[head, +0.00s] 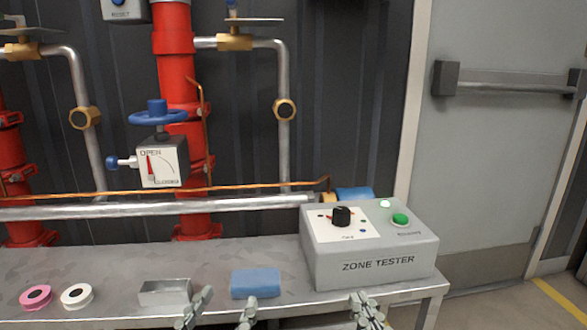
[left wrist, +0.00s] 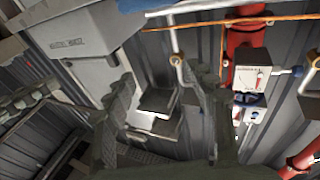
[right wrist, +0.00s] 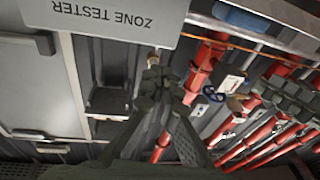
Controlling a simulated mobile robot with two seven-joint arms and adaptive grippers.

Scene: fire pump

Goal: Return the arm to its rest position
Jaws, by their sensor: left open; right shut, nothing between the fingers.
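My left gripper (head: 222,303) shows at the bottom of the head view, its two fingers apart, in front of the bench's near edge below the metal tray and blue block. In the left wrist view (left wrist: 165,90) its fingers are spread with nothing between them. My right gripper (head: 367,304) is at the bottom of the head view, just in front of the zone tester (head: 372,266), its fingers together. In the right wrist view (right wrist: 161,78) the fingertips meet and hold nothing. Most of both arms is hidden.
The grey bench (head: 262,250) holds a pink tape roll (head: 36,297), a white tape roll (head: 77,296), a small metal tray (head: 165,292) and a blue block (head: 256,283). Red pipes and a blue-wheeled valve (head: 158,114) stand behind. A grey door (head: 490,150) is at right.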

